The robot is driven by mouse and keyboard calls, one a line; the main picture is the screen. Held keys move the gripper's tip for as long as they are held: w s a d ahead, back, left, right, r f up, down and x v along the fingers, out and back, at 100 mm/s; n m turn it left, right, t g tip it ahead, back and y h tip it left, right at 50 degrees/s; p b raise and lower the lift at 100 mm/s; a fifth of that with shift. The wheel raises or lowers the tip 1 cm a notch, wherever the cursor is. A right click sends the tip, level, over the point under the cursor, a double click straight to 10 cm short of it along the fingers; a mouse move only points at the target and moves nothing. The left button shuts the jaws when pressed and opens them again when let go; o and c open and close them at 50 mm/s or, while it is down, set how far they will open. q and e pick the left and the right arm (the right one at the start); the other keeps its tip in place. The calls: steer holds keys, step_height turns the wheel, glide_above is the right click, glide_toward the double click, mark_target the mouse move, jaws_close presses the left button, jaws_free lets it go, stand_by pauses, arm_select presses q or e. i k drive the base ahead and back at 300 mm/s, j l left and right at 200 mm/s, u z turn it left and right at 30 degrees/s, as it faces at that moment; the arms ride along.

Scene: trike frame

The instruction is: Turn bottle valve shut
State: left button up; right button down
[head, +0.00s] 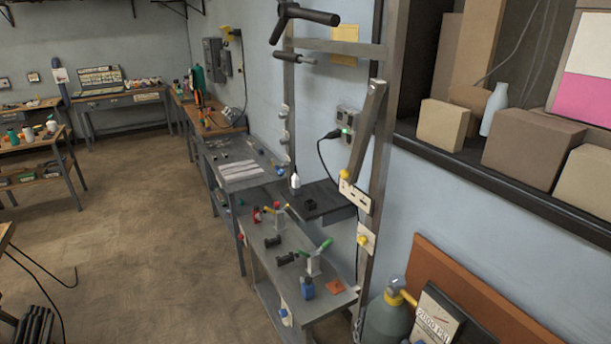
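A grey-green gas bottle (388,319) stands at the lower right, partly cut off by the bottom edge of the head view. Its yellow valve (403,297) sits on top, with a small pale round part beside it. I cannot tell from this view whether the valve is open or shut. Neither of my grippers can be made out in the head view, and nothing is seen touching the bottle or valve.
Open floor (140,220) fills the left.

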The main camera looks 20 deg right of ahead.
mark_target(398, 281)
steer(key=z, duration=1.2)
